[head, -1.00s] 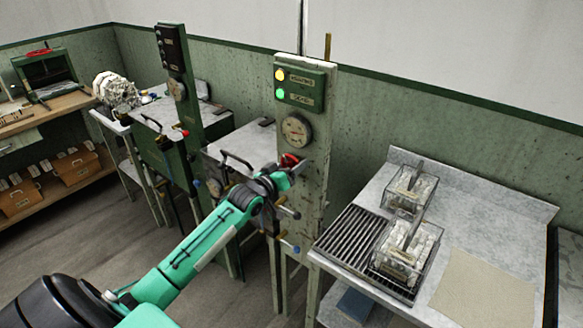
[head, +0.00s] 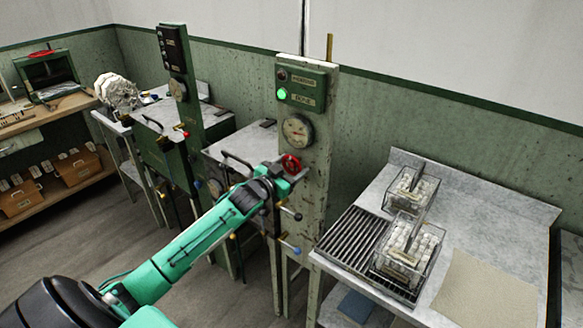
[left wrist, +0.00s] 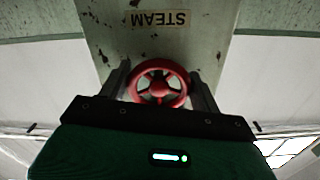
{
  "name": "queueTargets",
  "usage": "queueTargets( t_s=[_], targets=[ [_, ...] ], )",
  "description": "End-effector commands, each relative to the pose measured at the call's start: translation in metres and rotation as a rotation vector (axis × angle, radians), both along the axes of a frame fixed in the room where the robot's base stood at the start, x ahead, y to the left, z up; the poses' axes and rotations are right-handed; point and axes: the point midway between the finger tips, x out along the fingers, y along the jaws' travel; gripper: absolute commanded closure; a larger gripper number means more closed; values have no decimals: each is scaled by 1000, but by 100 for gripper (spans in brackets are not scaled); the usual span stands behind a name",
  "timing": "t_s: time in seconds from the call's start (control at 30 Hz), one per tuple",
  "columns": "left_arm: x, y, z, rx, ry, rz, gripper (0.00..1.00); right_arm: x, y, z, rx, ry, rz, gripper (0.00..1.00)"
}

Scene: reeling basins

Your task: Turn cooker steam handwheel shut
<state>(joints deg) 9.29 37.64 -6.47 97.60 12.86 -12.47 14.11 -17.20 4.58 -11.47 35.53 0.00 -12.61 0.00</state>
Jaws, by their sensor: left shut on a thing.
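The red steam handwheel (head: 291,164) is on the front of the pale green cooker post (head: 318,150), below a round gauge (head: 297,131). In the left wrist view the red wheel (left wrist: 159,84) sits between my two fingers, under an upside-down STEAM label (left wrist: 158,18). My left gripper (head: 287,172) is at the wheel and shut on it, one finger on each side of the rim. On the panel above the gauge, the upper lamp (head: 282,75) is dark and the lower lamp (head: 282,94) glows green. My right gripper is out of view.
Below the wheel, valve levers with dark (head: 297,216) and blue (head: 295,250) knobs stick out of the post. To the right, a metal table (head: 400,170) holds a slatted rack and clear boxes of white cocoons (head: 408,247). A second station (head: 178,110) stands to the left.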

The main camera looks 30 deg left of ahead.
Motion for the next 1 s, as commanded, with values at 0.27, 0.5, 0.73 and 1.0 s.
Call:
queueTargets(
  t_s=[0.27, 0.5, 0.73, 1.0],
  targets=[
    [0, 0, -2, 14, 3, 0, 58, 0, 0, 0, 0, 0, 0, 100],
    [0, 0, -2, 13, 2, 0, 28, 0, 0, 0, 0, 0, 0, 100],
    [0, 0, -1, 12, 1, 0, 14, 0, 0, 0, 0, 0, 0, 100],
    [-8, 1, -2, 12, 0, -1, 14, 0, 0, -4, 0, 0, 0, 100]
  ],
)
